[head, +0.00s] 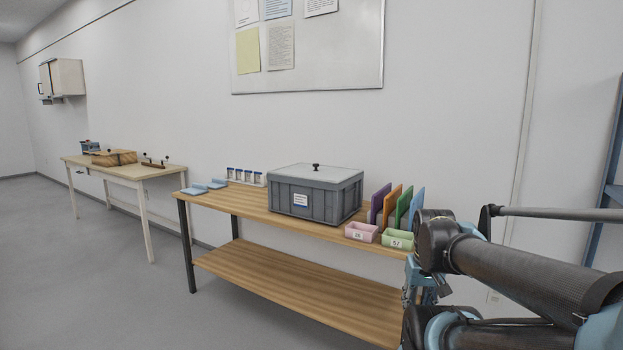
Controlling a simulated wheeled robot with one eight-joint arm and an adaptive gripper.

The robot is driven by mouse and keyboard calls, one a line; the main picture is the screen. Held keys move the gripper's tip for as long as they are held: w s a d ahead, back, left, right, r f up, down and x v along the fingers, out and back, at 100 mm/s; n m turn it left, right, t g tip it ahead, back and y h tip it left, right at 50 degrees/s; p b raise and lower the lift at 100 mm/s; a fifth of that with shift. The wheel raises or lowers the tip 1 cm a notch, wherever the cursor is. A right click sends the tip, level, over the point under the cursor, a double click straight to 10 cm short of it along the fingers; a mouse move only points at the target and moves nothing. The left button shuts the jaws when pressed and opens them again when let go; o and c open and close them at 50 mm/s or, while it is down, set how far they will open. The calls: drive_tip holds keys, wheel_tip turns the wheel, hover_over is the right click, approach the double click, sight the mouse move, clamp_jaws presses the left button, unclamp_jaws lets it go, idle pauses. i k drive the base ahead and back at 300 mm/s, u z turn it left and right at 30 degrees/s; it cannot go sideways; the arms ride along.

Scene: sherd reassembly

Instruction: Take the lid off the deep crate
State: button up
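The deep crate (318,203) is a grey plastic box with ribbed sides and a white label on its front, standing on the wooden bench. Its lid (290,173) is a lighter grey flat panel, lying level on the crate's top. A small black knob (316,167) stands up from the middle of the lid. The crate's inside is hidden under the lid. My arm is folded at the lower right, well apart from the crate. What seems to be my gripper (427,291) shows beyond the arm at the bench's right end; its fingers are too hidden to read.
Upright coloured panels (391,206), a pink bin (361,232) and a green bin (397,239) sit close right of the crate. Small labelled jars (246,177) and blue pieces (203,187) sit left. The floor (130,290) before the bench is clear. Another table (143,171) stands farther left.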

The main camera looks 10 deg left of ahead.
sight(334, 174)
drive_tip(key=k, duration=1.05)
drive_tip(key=u, duration=0.65)
drive_tip(key=i, duration=1.4)
drive_tip(key=z, duration=0.3)
drive_tip(key=i, duration=0.75)
drive_tip(key=z, duration=0.55)
